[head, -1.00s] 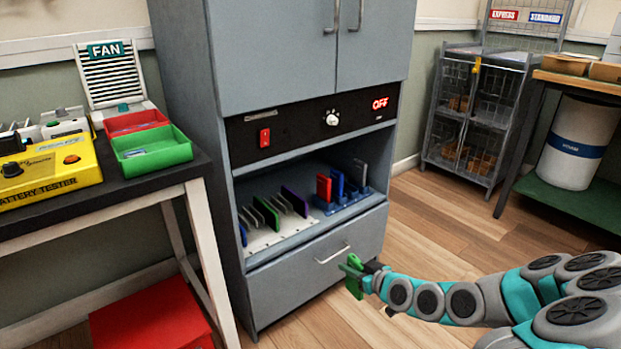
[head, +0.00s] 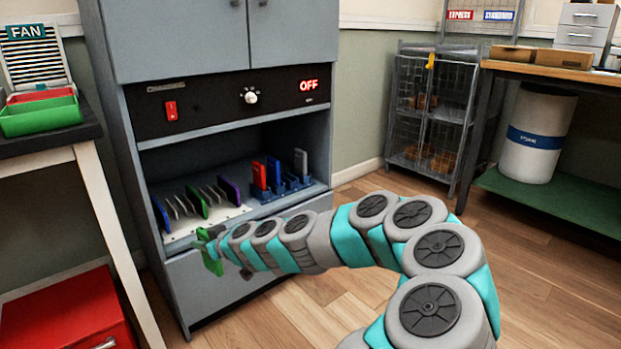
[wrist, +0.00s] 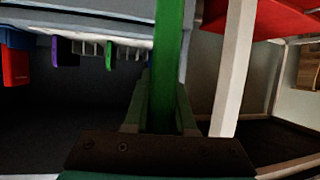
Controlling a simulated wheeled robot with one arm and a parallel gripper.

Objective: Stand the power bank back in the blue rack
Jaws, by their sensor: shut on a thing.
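My gripper (head: 212,240) is shut on a green slab (head: 211,262), in front of the cabinet's lower drawer and below the shelf opening. The slab (wrist: 167,70) stands between the two fingers in the wrist view and shows no label, so I cannot confirm that it is the power bank. The blue rack (head: 293,185) is on the right of the cabinet shelf. It holds upright red, blue and grey slabs, with gaps between them. Part of the rack shows at the left edge of the wrist view.
A white rack (head: 190,232) with several upright slabs stands left of the blue rack. The cabinet's black panel (head: 210,98) reads OFF above the opening. A table stands at left over a red drawer box (head: 65,318).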

